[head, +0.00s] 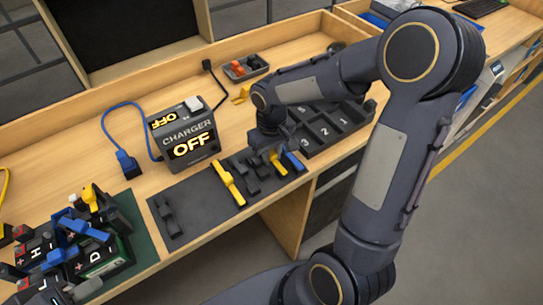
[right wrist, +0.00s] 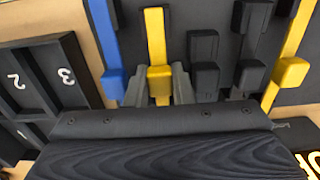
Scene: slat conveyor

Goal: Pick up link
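Several links lie on a dark mat (head: 200,205) near the bench's front edge. They are a blue link (head: 293,162), a yellow link (head: 278,163), dark links (head: 252,170) and another yellow link (head: 229,184). My right gripper (head: 273,150) is low over the row, pointing down. In the right wrist view, its grey fingers (right wrist: 160,88) stand close against both sides of the yellow link (right wrist: 157,45) beside the blue link (right wrist: 105,45). I see no gap there, and it seems still in the row.
The charger (head: 184,133) reads OFF behind the mat, with a blue cable (head: 112,105). A numbered dark tray (head: 335,130) is just right of the row. Lettered batteries and clips (head: 90,240) crowd the left. A small bin (head: 246,67) stands at the back.

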